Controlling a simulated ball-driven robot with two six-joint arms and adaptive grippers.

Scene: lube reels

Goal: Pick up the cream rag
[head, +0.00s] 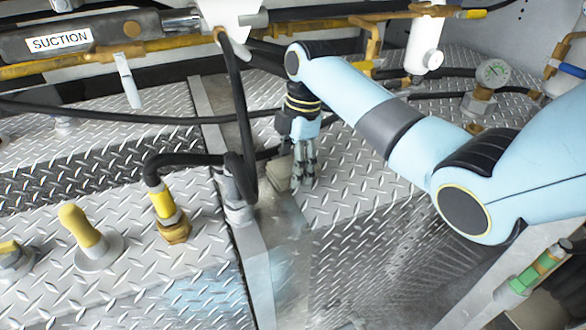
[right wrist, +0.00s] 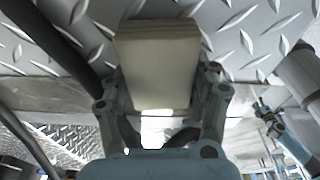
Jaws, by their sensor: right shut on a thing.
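The cream rag (right wrist: 160,65) is a folded, block-like pad with layered edges. In the right wrist view it sits between the fingers of my right gripper (right wrist: 162,100), which is shut on it. In the head view my right gripper (head: 303,172) points down beside the steel channel, with the rag (head: 279,177) showing partly behind and left of its fingers. I cannot tell whether the rag still touches the surface under it. My left gripper does not show in the head view.
A black hose (head: 240,110) hangs just left of the gripper. A yellow-collared hose fitting (head: 165,205) and a yellow-capped knob (head: 80,228) stand on the left tread plate. A pressure gauge (head: 491,73) is at the back right. The right tread plate (head: 350,185) is mostly clear.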

